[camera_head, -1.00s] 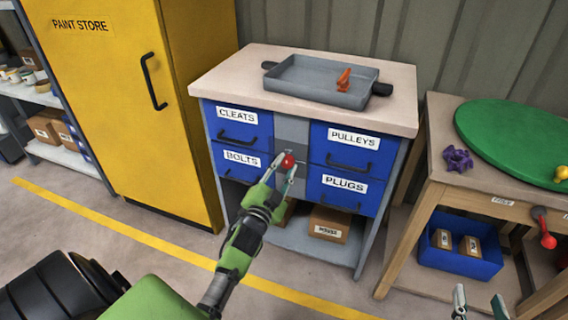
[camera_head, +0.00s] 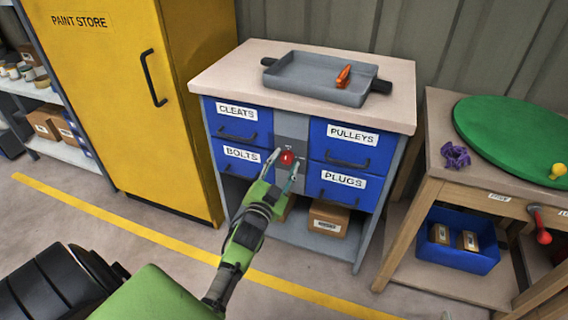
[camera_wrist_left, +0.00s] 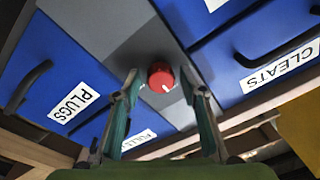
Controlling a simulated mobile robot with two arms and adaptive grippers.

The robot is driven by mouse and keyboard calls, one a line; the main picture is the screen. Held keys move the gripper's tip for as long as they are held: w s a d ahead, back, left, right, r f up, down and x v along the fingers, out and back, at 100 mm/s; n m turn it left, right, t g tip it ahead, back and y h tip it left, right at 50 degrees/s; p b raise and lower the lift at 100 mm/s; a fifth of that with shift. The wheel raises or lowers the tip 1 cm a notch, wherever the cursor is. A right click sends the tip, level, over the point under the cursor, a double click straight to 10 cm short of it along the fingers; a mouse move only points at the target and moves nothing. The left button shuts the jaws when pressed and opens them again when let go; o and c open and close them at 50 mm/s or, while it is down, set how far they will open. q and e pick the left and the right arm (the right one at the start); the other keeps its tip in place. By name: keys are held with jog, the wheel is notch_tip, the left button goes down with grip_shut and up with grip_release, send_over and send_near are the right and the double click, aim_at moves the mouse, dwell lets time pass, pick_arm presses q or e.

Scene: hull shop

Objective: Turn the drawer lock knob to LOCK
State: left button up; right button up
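The red lock knob (camera_head: 287,159) sits on the grey panel (camera_head: 291,128) between the blue drawers. In the left wrist view the round red knob (camera_wrist_left: 160,78) shows a short white mark on its face. My left gripper (camera_head: 283,166) is at the knob, with its fingers apart on either side of it. In the left wrist view the fingers of my left gripper (camera_wrist_left: 163,90) are spread, and I cannot tell whether either touches the knob. No LOCK lettering is readable. My right gripper is not in view.
Drawers labelled CLEATS (camera_head: 237,124), BOLTS (camera_head: 241,160), PULLEYS (camera_head: 351,145) and PLUGS (camera_head: 345,187) have protruding black handles. A grey tray (camera_head: 318,92) holding an orange item stands on top. A wooden table (camera_head: 436,150) is at right, a yellow cabinet (camera_head: 110,120) at left.

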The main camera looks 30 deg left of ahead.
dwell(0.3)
pick_arm(q)
jog(key=r+v, duration=0.1)
jog(key=v, duration=1.1)
jog(key=shift+f, duration=0.45)
